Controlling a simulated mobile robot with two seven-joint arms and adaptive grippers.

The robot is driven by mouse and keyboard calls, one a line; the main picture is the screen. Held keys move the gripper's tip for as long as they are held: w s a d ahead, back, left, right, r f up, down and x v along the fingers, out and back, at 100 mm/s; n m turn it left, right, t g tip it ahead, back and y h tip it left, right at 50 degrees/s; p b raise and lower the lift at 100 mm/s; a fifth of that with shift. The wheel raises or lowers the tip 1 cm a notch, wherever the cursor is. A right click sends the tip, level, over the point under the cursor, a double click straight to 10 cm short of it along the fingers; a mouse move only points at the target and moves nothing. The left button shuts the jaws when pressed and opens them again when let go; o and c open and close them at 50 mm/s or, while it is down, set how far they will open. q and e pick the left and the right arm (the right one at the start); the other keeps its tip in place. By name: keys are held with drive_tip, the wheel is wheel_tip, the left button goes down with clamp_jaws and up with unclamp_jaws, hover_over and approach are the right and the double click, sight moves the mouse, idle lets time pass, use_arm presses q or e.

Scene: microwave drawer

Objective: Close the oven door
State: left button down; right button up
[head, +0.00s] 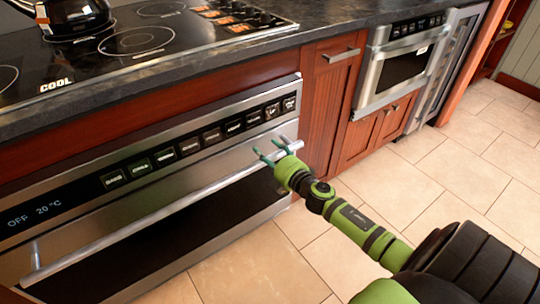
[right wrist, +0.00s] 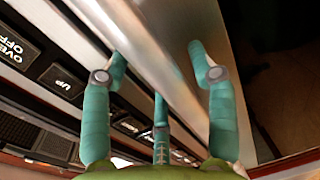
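The oven (head: 160,215) is in the lower left of the head view, with a steel-framed door, a dark window (head: 190,240) and a long bar handle (head: 160,211). The door looks upright or nearly so; I cannot tell whether a small gap remains at its top. My right gripper (head: 272,152) is at the handle's right end, in front of the door. In the right wrist view its teal fingers (right wrist: 160,85) are spread apart, with the steel handle (right wrist: 150,55) running between them. Contact is unclear. My left gripper is out of view.
A black control panel (head: 150,165) with several buttons runs above the door. A cooktop (head: 130,40) with a kettle (head: 75,15) is on the counter above. A microwave drawer (head: 400,68) is to the right. The tiled floor (head: 440,170) is clear.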

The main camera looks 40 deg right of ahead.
drive_tip(key=shift+s, duration=0.1)
drive_tip(key=shift+s+f, duration=0.1)
drive_tip(key=shift+s, duration=0.35)
drive_tip(key=s+r, duration=0.1)
drive_tip(key=s, duration=1)
drive_tip(key=shift+r, duration=0.2)
